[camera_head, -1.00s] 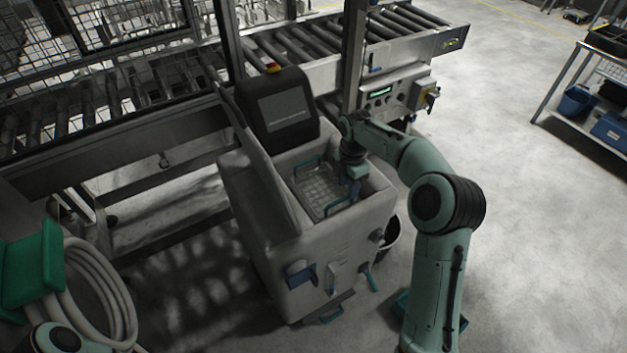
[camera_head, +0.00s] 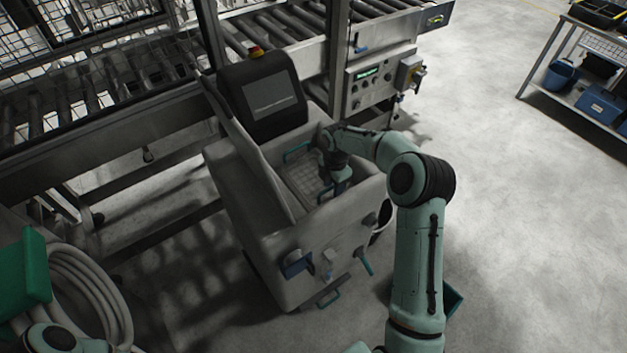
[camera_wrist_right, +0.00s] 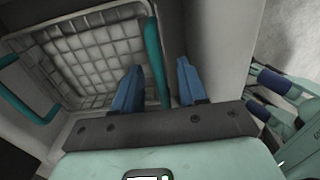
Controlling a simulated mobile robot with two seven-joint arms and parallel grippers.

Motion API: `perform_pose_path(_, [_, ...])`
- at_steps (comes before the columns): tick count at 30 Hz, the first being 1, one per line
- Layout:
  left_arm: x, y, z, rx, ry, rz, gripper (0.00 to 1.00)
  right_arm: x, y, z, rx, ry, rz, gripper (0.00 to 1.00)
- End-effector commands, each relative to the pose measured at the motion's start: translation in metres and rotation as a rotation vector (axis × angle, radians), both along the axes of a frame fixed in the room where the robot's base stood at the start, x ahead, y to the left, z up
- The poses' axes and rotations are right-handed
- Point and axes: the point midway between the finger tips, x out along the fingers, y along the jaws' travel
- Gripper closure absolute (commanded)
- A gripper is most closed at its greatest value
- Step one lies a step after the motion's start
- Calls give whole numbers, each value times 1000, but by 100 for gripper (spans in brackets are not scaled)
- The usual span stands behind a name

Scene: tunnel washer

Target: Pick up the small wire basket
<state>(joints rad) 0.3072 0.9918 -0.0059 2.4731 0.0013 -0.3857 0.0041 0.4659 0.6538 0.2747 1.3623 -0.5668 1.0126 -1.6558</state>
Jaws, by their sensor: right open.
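The small wire basket (camera_head: 303,183) sits in the basin of a grey machine (camera_head: 250,225) in the head view. It has a pale grid bottom and teal handles on opposite sides. In the right wrist view the basket (camera_wrist_right: 85,55) fills the upper left. My right gripper (camera_head: 341,188) reaches down at the basket's right side. Its two blue fingers (camera_wrist_right: 158,88) are open, one on each side of the teal handle (camera_wrist_right: 153,50); I cannot tell whether either touches it. Part of my left arm shows at the lower left, but its gripper is out of view.
A dark screen (camera_head: 268,98) stands behind the basin. The basin walls enclose the basket closely. A roller conveyor (camera_head: 95,105) runs behind, with a control box (camera_head: 378,82). A coiled hose (camera_head: 90,285) is at left.

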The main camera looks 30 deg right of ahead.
Motion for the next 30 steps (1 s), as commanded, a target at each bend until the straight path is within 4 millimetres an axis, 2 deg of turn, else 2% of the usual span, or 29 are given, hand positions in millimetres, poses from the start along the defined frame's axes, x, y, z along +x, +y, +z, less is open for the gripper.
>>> perform_pose_path(3, [0, 0, 0, 0, 0, 0, 100, -1, -1, -19, 2, 3, 0, 58])
perform_pose_path(6, [0, 0, 0, 0, 0, 0, 100, -1, -1, -27, 1, 1, 0, 58])
perform_pose_path(13, [0, 0, 0, 0, 0, 0, 100, 0, -1, -28, 0, 0, 0, 58])
perform_pose_path(14, [0, 0, 0, 0, 0, 0, 100, 0, -1, -28, 1, 0, 0, 62])
perform_pose_path(15, [0, 0, 0, 0, 0, 0, 100, 0, -1, -28, 1, 0, 0, 75])
perform_pose_path(17, [0, 0, 0, 0, 0, 0, 100, 0, -1, -28, 1, 0, 0, 94])
perform_pose_path(18, [0, 0, 0, 0, 0, 0, 100, 0, -1, -28, 1, 0, 0, 100])
perform_pose_path(30, [0, 0, 0, 0, 0, 0, 100, 0, -1, -28, 1, -1, 0, 100])
